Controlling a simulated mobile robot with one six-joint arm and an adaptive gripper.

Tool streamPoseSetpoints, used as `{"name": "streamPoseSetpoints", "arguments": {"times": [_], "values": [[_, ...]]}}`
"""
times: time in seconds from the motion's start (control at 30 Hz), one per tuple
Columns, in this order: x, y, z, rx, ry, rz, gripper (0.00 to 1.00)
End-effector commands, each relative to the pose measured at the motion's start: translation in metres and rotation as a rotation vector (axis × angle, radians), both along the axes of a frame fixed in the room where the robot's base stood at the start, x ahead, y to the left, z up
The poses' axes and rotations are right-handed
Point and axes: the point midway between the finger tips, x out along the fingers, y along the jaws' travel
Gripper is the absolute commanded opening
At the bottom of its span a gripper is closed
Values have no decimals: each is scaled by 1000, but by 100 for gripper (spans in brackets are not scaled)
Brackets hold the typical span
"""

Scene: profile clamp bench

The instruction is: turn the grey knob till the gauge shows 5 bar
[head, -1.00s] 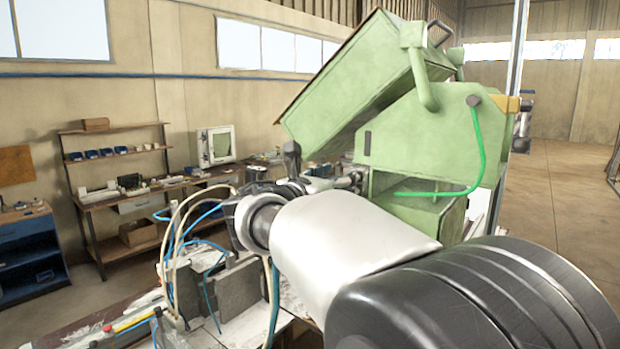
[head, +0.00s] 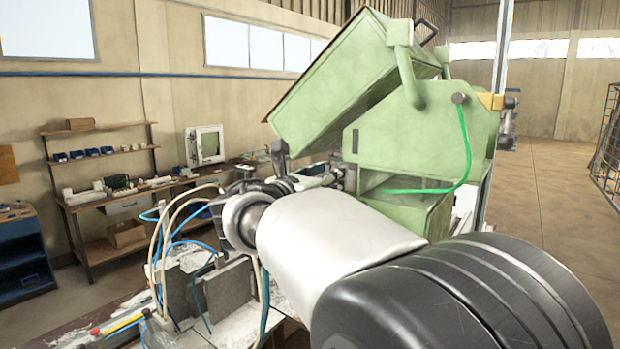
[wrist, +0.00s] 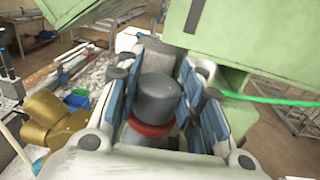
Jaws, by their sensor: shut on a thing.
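The grey knob (wrist: 158,97) shows in the wrist view as a dark grey cap above a red ring (wrist: 150,128). My gripper (wrist: 160,78) is shut on it, with a blue-and-white padded finger on either side. In the head view my gripper (head: 268,188) is small and partly covered by my arm, in front of the green machine. The knob cannot be made out there. I see no gauge face in either view, so the pressure reading cannot be told.
The green machine (head: 425,135) with its tilted green cover stands close behind my gripper. A bright green hose (head: 466,150) hangs on it. Grey blocks (head: 228,287) and loose white and blue hoses are at the lower left. A brass fitting (wrist: 55,122) lies left of the knob.

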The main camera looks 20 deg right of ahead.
Motion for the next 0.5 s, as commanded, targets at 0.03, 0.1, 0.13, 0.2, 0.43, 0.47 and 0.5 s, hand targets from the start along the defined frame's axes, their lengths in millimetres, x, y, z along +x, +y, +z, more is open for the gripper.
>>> {"name": "streamPoseSetpoints", "arguments": {"times": [0.03,0.1,0.13,0.2,0.43,0.47,0.5], "values": [[0,0,0,0,-1,7,11],[0,-1,0,-1,-2,23,11],[0,-1,-1,0,-3,33,11],[-1,-2,-1,1,-4,61,11],[-2,-3,-3,-1,-7,217,10],[-2,-3,-3,0,-7,243,10],[-2,-4,-3,0,-8,279,10]]}}
